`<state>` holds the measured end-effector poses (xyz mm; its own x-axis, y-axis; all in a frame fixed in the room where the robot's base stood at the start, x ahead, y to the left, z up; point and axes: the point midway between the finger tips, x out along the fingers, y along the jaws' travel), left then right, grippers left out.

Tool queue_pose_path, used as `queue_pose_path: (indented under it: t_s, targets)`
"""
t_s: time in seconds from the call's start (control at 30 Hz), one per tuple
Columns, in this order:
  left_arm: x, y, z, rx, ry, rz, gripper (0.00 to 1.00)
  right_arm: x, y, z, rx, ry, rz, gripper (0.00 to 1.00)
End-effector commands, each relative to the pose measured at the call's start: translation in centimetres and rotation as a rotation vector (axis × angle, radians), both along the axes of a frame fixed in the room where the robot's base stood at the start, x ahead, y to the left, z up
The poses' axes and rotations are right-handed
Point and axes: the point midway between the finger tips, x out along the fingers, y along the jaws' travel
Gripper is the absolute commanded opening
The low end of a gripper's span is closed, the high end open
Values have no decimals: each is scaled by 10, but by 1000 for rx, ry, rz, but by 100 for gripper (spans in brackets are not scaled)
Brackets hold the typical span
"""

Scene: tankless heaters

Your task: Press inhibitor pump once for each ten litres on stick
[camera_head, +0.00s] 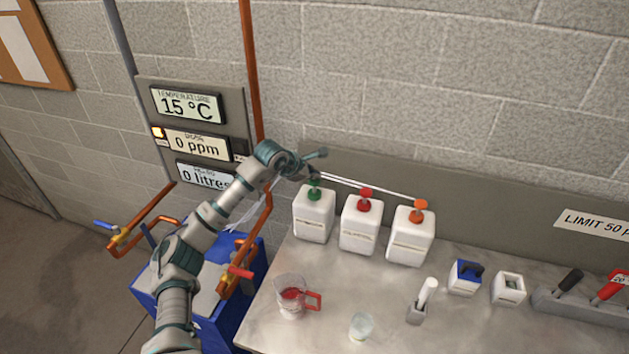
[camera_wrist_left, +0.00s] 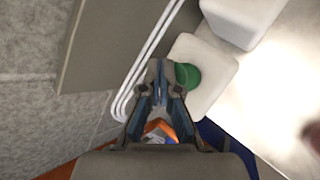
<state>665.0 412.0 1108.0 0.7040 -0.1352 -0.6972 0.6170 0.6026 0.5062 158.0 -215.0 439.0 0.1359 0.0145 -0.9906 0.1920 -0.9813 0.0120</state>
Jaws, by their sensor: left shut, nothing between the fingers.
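Three white pump bottles stand in a row at the back of the steel bench: one with a green pump head (camera_head: 314,191), one with a red pump head (camera_head: 366,193) and one with an orange pump head (camera_head: 421,204). Their labels are too small to read, so I cannot tell which holds inhibitor. My left gripper (camera_head: 312,168) is shut and empty, just above the green head. In the left wrist view the gripper (camera_wrist_left: 159,75) is beside the green head (camera_wrist_left: 187,76); contact is unclear. No stick with a readable litre scale shows. My right gripper is out of view.
Wall displays read 15 °C (camera_head: 187,105), 0 ppm (camera_head: 195,143) and 0 litres (camera_head: 203,176). A jug with red contents (camera_head: 291,296), a clear cup (camera_head: 361,327), a white-handled item in a grey holder (camera_head: 426,293) and small boxes stand on the bench. Thin white tubes run behind the pumps.

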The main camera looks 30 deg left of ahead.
Motion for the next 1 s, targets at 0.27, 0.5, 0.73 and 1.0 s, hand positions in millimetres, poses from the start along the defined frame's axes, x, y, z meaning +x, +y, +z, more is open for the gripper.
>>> queue_pose_path:
  t_s: [0.27,0.5,0.73,1.0]
  targets:
    - [0,0,-5,0,1,0,0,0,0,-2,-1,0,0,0]
    - [0,0,-8,1,2,1,0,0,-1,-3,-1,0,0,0]
    - [0,0,-11,1,3,0,0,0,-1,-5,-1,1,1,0]
    - [0,0,-14,1,3,0,0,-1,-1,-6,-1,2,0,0]
